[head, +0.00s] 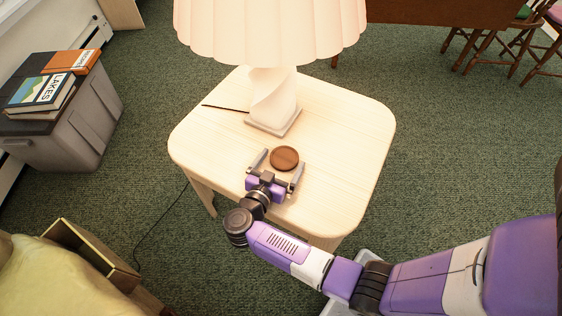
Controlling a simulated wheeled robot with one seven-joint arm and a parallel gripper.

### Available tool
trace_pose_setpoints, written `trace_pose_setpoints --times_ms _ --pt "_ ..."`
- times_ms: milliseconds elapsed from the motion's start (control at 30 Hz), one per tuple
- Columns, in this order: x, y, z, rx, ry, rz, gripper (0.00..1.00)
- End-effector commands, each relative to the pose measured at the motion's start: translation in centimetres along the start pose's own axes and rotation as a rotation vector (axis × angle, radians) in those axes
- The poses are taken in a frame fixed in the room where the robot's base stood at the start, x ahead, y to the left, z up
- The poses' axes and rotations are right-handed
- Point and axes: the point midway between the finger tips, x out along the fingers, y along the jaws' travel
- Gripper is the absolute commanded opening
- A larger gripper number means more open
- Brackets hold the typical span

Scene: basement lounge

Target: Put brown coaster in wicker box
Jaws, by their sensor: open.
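The brown coaster (284,155) is a small round disc lying flat on the pale wooden side table (345,130), in front of the lamp base. My gripper (279,165) reaches over the near part of the table with its fingers spread. One fingertip is to the left of the coaster and the other to its right. The gripper is open, and I cannot tell its exact height or whether it touches the coaster. I cannot make out a wicker box in this view.
A grey bin (65,125) with books is at left. A yellow-cushioned seat (50,280) is at lower left. The table's right side is clear.

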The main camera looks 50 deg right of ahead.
Motion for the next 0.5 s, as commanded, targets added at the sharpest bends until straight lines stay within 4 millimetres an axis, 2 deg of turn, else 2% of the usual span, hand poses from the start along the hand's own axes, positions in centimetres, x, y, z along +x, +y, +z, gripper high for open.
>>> trace_pose_setpoints --times_ms 167,500 --pt "-1.2 -0.1 -0.4 -0.001 0.0 -0.003 1.0" --pt "-8.0 -0.1 -0.5 -0.001 0.0 -0.004 1.0"
